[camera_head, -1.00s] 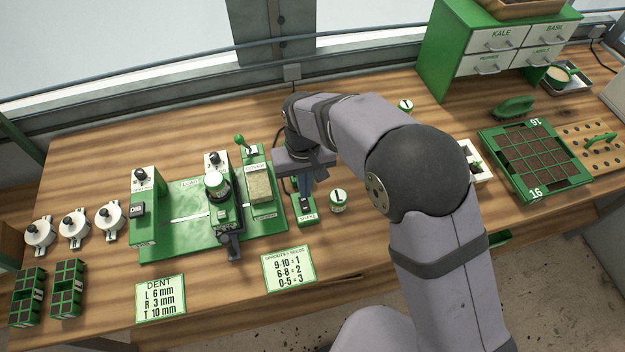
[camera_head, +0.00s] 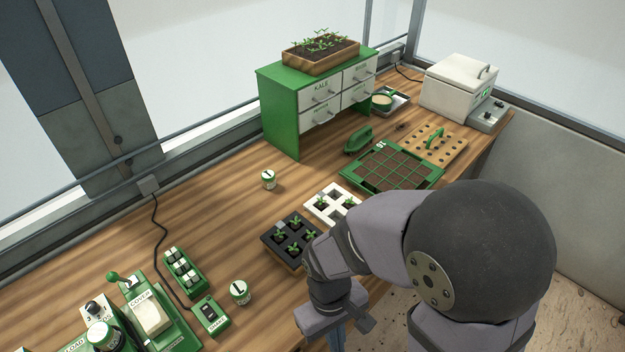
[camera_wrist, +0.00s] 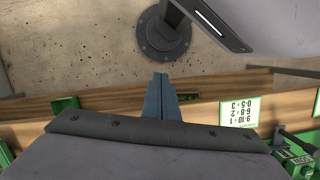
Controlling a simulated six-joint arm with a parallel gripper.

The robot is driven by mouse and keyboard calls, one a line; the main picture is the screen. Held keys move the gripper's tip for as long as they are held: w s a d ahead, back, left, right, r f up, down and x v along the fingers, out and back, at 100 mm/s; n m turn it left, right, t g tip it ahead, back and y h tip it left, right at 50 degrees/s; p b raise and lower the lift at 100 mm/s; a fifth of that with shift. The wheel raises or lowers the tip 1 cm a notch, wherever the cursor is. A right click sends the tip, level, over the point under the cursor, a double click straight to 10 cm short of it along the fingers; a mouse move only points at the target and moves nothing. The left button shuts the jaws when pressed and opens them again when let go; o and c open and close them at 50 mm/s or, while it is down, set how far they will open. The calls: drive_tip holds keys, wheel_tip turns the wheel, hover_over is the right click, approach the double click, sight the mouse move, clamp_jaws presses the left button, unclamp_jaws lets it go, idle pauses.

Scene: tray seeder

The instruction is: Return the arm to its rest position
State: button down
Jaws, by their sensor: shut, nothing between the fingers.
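My gripper (camera_head: 337,338) hangs at the bottom of the head view, beside the bench's front edge, with its fingers cut off by the frame. In the wrist view its blue-grey fingers (camera_wrist: 162,88) are together and hold nothing. Below them in that view lie the wooden bench top (camera_wrist: 110,100) and the concrete floor (camera_wrist: 85,45). My arm is folded at the lower right of the head view, its elbow bent.
A black seedling tray (camera_head: 268,240) and a white one (camera_head: 314,208) stand near my forearm. A green soil tray (camera_head: 345,172), a drawer cabinet (camera_head: 283,128) and a white lidded box (camera_head: 450,92) stand farther back. A small jar (camera_head: 240,293) and the green seeder (camera_head: 178,325) are at the left.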

drive_tip(key=w+d+r+m+t, duration=0.1)
drive_tip(key=w+d+r+m, duration=0.1)
drive_tip(key=d, duration=0.3)
drive_tip(key=w+d+r+m+t+y, duration=0.1)
drive_tip(key=w+d+r+m, duration=0.1)
drive_tip(key=d+r+m, duration=0.1)
drive_tip(key=shift+w+d+m, duration=0.15)
drive_tip(key=shift+d+m, duration=0.35)
drive_tip(key=shift+d, duration=0.55)
